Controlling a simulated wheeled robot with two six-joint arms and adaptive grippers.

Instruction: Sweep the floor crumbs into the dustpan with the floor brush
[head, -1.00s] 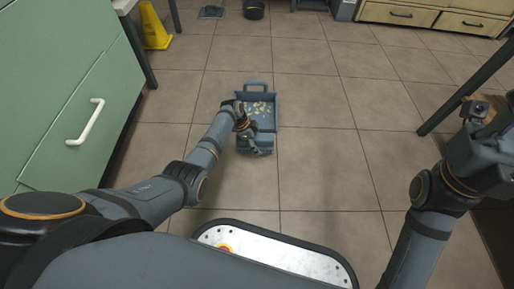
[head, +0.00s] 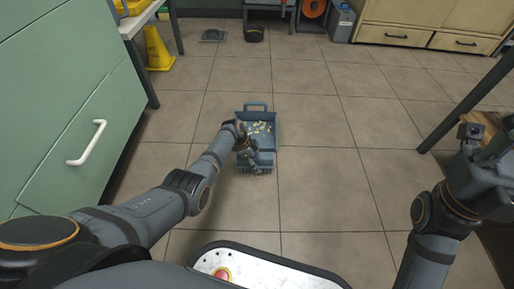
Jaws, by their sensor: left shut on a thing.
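A blue dustpan (head: 268,131) lies on the tiled floor ahead of me, its loop handle pointing away. Pale crumbs (head: 260,128) lie scattered inside it. A blue floor brush (head: 262,167) stands at the dustpan's near, open edge. My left gripper (head: 244,146) reaches down from the left and is shut on the brush; the gripper and arm hide part of the brush and the pan's left side. I see no crumbs on the open floor. My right gripper (head: 485,150) is raised at the right edge, away from the dustpan, and its fingers are unclear.
A dark table leg (head: 465,103) slants down at the right. A black bucket (head: 254,34) and wooden drawers (head: 400,36) stand at the back. The floor around the dustpan is clear.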

